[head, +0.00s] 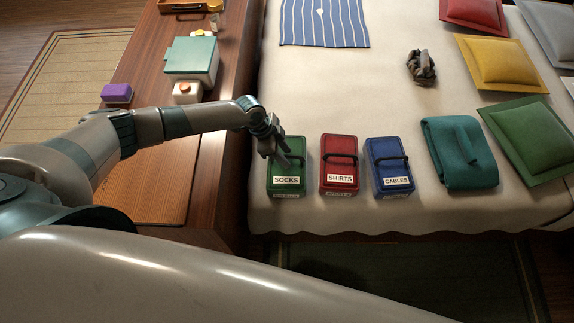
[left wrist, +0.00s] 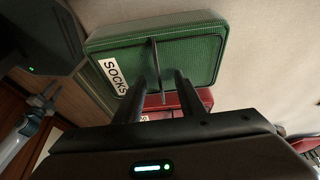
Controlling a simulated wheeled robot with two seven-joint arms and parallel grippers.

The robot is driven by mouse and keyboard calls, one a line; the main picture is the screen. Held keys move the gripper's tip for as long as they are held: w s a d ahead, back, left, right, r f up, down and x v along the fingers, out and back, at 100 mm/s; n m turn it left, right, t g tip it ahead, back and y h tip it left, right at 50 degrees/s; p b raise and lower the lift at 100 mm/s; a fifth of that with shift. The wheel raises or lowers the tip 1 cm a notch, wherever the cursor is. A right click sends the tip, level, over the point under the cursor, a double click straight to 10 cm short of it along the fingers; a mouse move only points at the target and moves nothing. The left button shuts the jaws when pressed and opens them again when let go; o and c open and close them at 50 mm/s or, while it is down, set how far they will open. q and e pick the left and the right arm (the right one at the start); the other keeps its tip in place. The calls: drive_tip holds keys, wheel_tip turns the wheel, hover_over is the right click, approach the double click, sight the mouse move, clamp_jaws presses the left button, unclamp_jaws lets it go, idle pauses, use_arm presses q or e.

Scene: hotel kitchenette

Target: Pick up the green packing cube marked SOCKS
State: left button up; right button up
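The green packing cube marked SOCKS (head: 275,172) lies on the near left edge of the bed, with its white label towards me. It fills the upper part of the left wrist view (left wrist: 195,55), with a dark handle (left wrist: 154,62) across its top. My left gripper (head: 277,150) is just over the cube's top. In the left wrist view its two fingers (left wrist: 160,84) are apart, with the handle showing in the gap between them. I cannot tell whether the fingertips reach past the handle. My right gripper is not in view.
The red SHIRTS cube (head: 338,160) stands close to the right, then the blue CABLES cube (head: 387,172) and a folded teal item (head: 458,150). A wooden bench (head: 160,185) runs left of the bed (head: 330,95). Bare cover lies behind the cubes.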

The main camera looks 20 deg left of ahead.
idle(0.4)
use_arm(q)
clamp_jaws()
idle(1.3)
